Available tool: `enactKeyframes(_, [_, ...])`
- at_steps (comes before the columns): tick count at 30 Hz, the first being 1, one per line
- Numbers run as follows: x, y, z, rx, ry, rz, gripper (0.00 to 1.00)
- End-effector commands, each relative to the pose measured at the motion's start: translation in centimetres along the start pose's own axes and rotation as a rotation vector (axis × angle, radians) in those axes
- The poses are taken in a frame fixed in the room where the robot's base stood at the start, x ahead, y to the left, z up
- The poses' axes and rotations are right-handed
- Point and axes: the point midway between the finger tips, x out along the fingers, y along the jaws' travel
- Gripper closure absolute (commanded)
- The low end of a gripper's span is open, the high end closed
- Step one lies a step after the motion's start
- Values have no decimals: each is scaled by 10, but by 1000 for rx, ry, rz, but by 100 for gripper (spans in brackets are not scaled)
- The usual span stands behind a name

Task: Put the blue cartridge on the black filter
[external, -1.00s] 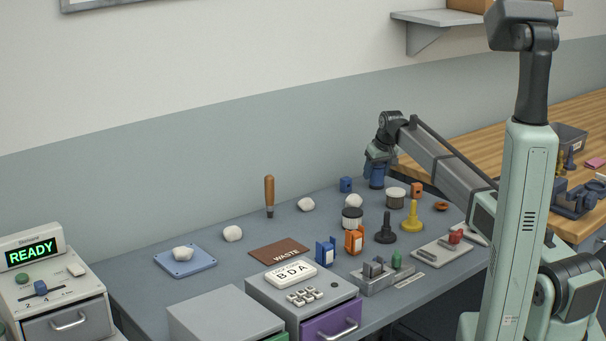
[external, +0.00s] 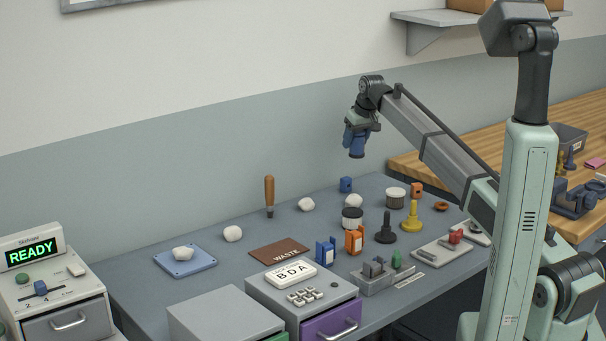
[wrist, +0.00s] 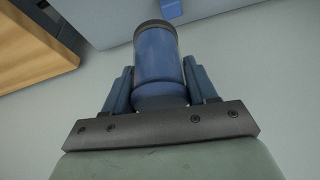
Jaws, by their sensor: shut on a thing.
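The blue cartridge (external: 357,150) is a cylinder with a dark end cap. My gripper (external: 354,138) is shut on it and holds it in the air above the back of the bench. In the wrist view the cartridge (wrist: 157,58) sits between the two blue fingers of my gripper (wrist: 160,85), its dark end pointing away. A round black-and-white ribbed piece (external: 352,218), perhaps the black filter, stands on the bench below. A dark round pot with a white top (external: 396,199) stands to its right. I cannot tell for certain which is the black filter.
A black knob-like piece (external: 386,230), a yellow one (external: 411,218), a blue block (external: 346,185) and white lumps (external: 306,204) stand around. An upright wooden-handled tool (external: 269,195) is to the left. A brown WASTE mat (external: 272,253) lies in front.

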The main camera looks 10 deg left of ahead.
Motion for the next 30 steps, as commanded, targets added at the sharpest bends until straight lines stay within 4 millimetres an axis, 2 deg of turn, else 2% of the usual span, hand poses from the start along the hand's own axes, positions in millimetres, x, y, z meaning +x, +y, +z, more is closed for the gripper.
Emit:
enactKeyframes(1, [-10, -24, 0, -23, 3, -9, 79])
enactKeyframes(3, [-23, -52, 6, -50, 3, -20, 79])
enactKeyframes(8, [-54, -110, 32, -108, 3, -44, 79])
enactKeyframes(13, [-88, -155, 84, -157, 2, -64, 79])
enactKeyframes(15, [-99, -163, 106, -166, 3, -68, 79])
enactKeyframes(21, [-109, -160, 153, -157, 1, -64, 79])
enactKeyframes(24, [-109, -159, 166, -151, 1, -62, 79])
enactKeyframes(30, [-106, -157, 178, -139, 1, -57, 79])
